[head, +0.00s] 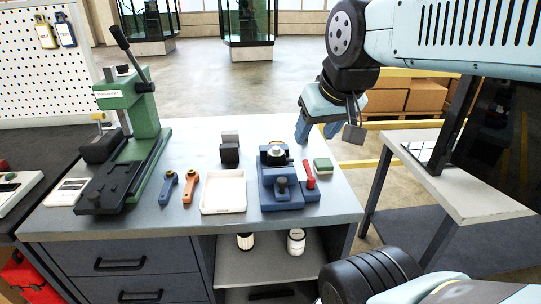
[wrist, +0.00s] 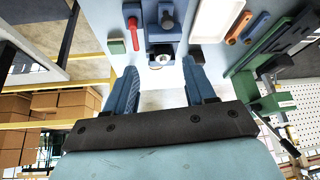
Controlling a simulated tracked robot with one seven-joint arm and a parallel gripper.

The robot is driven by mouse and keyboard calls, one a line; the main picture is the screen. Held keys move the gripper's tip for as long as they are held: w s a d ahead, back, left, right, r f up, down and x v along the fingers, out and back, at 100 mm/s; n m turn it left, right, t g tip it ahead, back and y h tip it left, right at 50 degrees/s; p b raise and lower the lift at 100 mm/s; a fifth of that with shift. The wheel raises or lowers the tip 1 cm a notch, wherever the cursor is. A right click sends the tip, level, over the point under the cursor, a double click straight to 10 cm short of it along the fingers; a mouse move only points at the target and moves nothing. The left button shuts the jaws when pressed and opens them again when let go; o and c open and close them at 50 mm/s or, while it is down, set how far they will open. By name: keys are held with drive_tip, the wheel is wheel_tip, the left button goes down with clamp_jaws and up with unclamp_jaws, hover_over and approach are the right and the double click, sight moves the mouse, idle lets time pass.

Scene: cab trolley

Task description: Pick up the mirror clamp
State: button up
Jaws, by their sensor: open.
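No part is plainly marked as the mirror clamp, and I cannot tell for sure which one it is. A blue vise-like fixture (head: 281,195) stands on the grey bench, with a silver ring-shaped piece (head: 277,151) at its far end. My gripper (head: 317,132) is open and empty, above the far right of the bench, beyond the fixture. In the wrist view, my open fingers (wrist: 162,72) point toward the fixture (wrist: 162,22). The silver piece (wrist: 160,60) appears between and just beyond the fingertips. The gap in height cannot be judged.
Beside the fixture are a red-handled tool (head: 309,175) and a green block (head: 323,165). To its left are a white tray (head: 222,207), orange (head: 175,191) and blue (head: 168,186) tools, a dark block (head: 230,154) and a tall green press (head: 142,115). A side table (head: 470,185) stands right.

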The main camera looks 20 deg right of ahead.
drive_tip(key=w+a+r+m+t+y, duration=0.1)
drive_tip(key=w+a+r+t, duration=0.15)
drive_tip(key=w+a, duration=0.6)
drive_tip(key=w+a+r+m+t+y, duration=0.1)
drive_tip(key=w+a+t+y, duration=0.3)
drive_tip(key=w, duration=0.8)
drive_tip(key=w+a+f+m+t+h, duration=0.25)
drive_tip(key=w+m+h, duration=0.3)
drive_tip(key=w, duration=0.35)
drive_tip(key=m+g+h, duration=0.6)
drive_tip(key=g+h, duration=0.4)
drive_tip(key=h, duration=0.2)
approach(272, 155)
drive_tip(key=w+d, duration=0.1)
drive_tip(key=d, duration=0.1)
drive_tip(key=w+d, duration=0.1)
drive_tip(key=d, duration=0.1)
drive_tip(key=shift+w+r, duration=0.1)
drive_tip(key=shift+w, duration=0.1)
drive_tip(key=shift+s+x, duration=0.15)
drive_tip(key=shift+x, duration=1.15)
drive_tip(key=shift+s+x, duration=0.1)
drive_tip(key=shift+x, duration=1.2)
drive_tip(key=shift+d, duration=0.1)
